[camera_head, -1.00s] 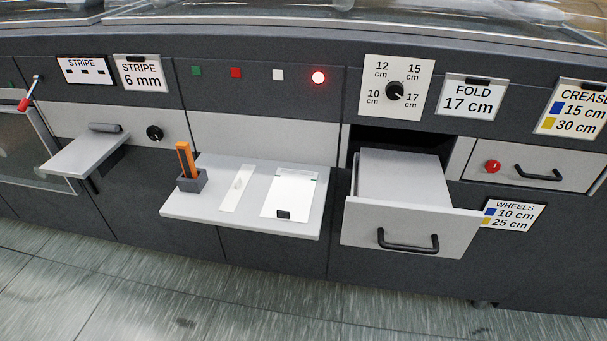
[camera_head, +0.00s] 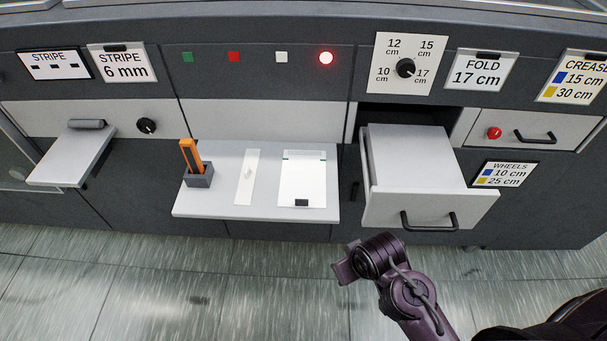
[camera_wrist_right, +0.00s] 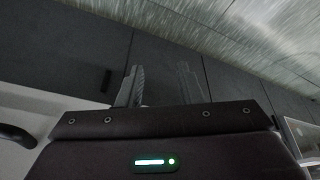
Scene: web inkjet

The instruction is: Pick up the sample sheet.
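A white sheet (camera_head: 303,180) lies flat on the light grey shelf (camera_head: 225,208), with a thin green mark near its top and a small black block (camera_head: 302,203) at its front edge. A narrow white strip (camera_head: 247,178) lies to its left. I take the wider sheet as the sample sheet, though no label confirms it. My right gripper (camera_head: 345,268) is in front of and below the shelf, apart from the sheet. In the right wrist view its two fingers (camera_wrist_right: 158,82) are spread with nothing between them. My left gripper is not in view.
A grey holder (camera_head: 199,178) with an orange tool (camera_head: 191,156) stands at the shelf's left. An open drawer (camera_head: 425,205) juts out right of the shelf, close above my right arm. Another shelf (camera_head: 70,160) is at the left. The floor in front is clear.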

